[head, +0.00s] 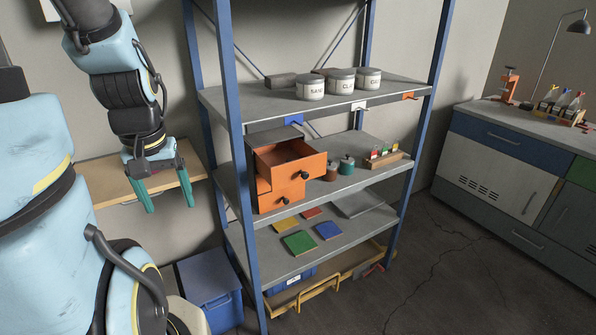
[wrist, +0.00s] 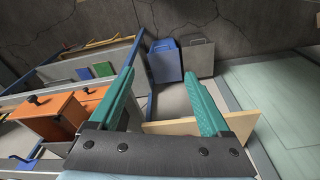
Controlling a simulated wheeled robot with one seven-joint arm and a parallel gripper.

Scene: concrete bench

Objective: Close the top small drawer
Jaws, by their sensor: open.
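The small drawer unit (head: 264,139) has a grey housing and orange drawer fronts, and stands on the middle shelf of the blue-posted rack. Its top small drawer (head: 316,165) is pulled out, with its dark inside showing and a dark knob on its front. A lower orange drawer (head: 270,203) with a dark knob sits below it. Orange drawers (wrist: 92,97) also show at the left of the wrist view. My gripper (head: 170,206) has teal fingers, open and empty, left of the rack and apart from the drawers. Its fingers (wrist: 158,73) are spread in the wrist view.
A rack post (head: 232,150) stands between my gripper and the drawer unit. Small jars (head: 346,165) and a bottle rack (head: 384,158) sit right of the drawers. A wooden wall shelf (head: 108,182) is behind my gripper. A blue bin (head: 208,280) stands on the floor below.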

